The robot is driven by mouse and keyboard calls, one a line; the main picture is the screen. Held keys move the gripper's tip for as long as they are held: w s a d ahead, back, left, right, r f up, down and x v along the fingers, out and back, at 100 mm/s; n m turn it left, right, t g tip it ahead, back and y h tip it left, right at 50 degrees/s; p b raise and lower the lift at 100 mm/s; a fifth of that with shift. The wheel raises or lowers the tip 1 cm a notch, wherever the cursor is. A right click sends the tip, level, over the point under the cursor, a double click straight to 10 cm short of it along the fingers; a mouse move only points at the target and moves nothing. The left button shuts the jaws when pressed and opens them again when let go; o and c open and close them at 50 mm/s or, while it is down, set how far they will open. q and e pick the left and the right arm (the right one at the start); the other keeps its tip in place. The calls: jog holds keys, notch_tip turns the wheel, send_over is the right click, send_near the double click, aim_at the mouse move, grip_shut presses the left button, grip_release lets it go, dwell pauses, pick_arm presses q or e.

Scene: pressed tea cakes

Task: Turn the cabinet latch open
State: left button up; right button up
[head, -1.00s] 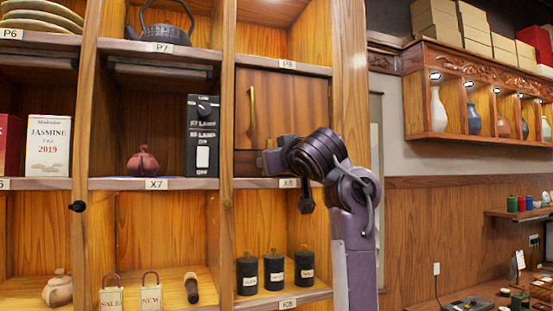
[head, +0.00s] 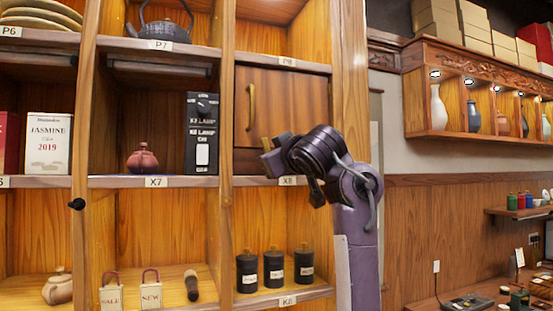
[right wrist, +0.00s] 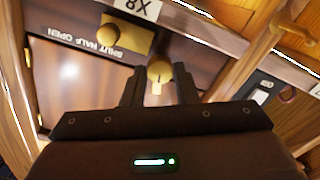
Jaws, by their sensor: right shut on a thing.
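The cabinet door (head: 290,108) is brown wood with a vertical brass handle (head: 251,108) and stands closed above the X8 label. My right gripper (head: 268,160) is at the door's lower part, just above the X8 shelf edge. In the right wrist view, my gripper (right wrist: 158,76) has its fingers on either side of a round brass latch knob (right wrist: 159,69) and is shut on it. A wider brass piece (right wrist: 125,36) lies beside it, near lettering reading SHUT HALF OPEN (right wrist: 80,43), seen upside down. My wrist hides much of the latch in the head view. My left gripper is not in view.
A black lamp box (head: 202,135) and a reddish teapot (head: 143,159) stand in the X7 compartment left of the door. Several black canisters (head: 274,268) stand on the shelf below. A wooden post (head: 350,80) borders the cabinet's right side.

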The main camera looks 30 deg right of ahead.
jog(key=shift+n+p, duration=1.75)
jog(key=shift+n, duration=5.65)
jog(key=shift+f, duration=0.15)
jog(key=o, duration=1)
